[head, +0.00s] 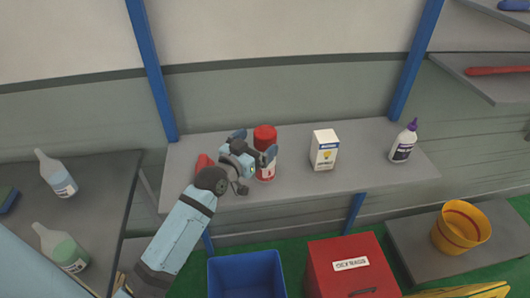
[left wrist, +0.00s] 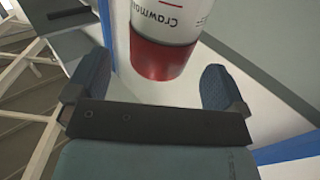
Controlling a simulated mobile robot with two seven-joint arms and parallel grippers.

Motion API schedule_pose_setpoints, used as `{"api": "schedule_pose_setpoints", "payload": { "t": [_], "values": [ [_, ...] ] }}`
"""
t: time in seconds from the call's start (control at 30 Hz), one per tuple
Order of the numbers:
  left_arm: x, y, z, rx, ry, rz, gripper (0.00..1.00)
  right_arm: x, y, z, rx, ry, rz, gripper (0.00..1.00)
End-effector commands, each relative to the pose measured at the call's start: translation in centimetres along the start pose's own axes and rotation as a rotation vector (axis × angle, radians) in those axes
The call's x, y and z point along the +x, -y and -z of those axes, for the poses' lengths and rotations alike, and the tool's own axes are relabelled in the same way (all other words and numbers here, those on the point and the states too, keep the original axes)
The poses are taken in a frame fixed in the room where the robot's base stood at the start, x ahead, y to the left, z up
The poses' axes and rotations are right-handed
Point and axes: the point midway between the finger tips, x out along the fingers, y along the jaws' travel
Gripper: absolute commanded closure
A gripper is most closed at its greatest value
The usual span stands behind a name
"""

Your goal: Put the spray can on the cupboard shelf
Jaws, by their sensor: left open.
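The spray can (head: 266,138), white with a red top, stands upright on a grey shelf (head: 300,187) between two blue posts. My left gripper (head: 254,146) is at the can, with one finger on each side of it. In the left wrist view the can (left wrist: 168,45) shows its red end and part of its lettering between the two spread fingers (left wrist: 157,85). Gaps show between the can and both fingers. The can's lower part is partly hidden by the gripper in the head view. My right gripper is not in view.
A white carton (head: 324,150) and a white bottle with a purple cap (head: 403,143) stand to the right. A red object (head: 204,162) is partly hidden by my arm. Below are a blue bin (head: 246,276) and red box (head: 352,266). Corner shelves (head: 500,85) are upper right.

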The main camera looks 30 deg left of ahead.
Motion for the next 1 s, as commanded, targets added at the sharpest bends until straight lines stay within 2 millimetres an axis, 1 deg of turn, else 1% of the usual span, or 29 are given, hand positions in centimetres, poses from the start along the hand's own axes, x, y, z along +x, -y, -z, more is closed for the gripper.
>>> {"api": "schedule_pose_setpoints", "payload": {
  "t": [0.03,0.1,0.23,0.33,0.53,0.57,0.6,0.67,0.7,0.77,0.8,0.9,1.0],
  "values": [
    [0.9,0.0,0.1,-0.002,0.0,0.0,0.01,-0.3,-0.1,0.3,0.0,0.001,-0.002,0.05],
    [2.0,0.0,-0.2,-0.002,0.0,-0.001,0.01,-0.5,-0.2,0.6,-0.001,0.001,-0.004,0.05],
    [3.6,0.0,-0.3,0.0,-0.001,0.0,0.01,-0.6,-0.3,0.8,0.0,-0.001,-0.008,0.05],
    [4.1,0.0,-0.4,0.0,0.0,0.0,0.01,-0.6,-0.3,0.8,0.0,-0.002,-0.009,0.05],
    [4.1,0.0,-0.5,0.0,0.0,-0.001,0.01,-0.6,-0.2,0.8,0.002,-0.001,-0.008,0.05],
    [4.1,0.0,-0.5,0.0,0.0,-0.001,0.05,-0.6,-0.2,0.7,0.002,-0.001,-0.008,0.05],
    [4.1,0.0,-0.5,0.0,0.0,-0.001,0.15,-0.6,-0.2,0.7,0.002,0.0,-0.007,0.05],
    [4.1,0.0,-0.5,0.0,0.0,0.0,0.28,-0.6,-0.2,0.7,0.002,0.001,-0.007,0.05],
    [4.1,0.0,-0.5,0.0,0.0,0.0,0.38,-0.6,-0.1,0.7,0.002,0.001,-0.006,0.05],
    [4.1,0.0,-0.5,0.0,0.0,0.0,0.51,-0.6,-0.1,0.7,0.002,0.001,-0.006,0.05],
    [4.1,0.0,-0.5,0.0,0.0,0.0,0.61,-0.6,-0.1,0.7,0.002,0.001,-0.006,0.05],
    [4.1,0.0,-0.4,0.0,-0.002,0.0,0.8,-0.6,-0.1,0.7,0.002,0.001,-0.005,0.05],
    [4.1,0.0,-0.4,0.0,-0.002,0.0,0.81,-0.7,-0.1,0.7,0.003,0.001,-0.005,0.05]
  ]
}}
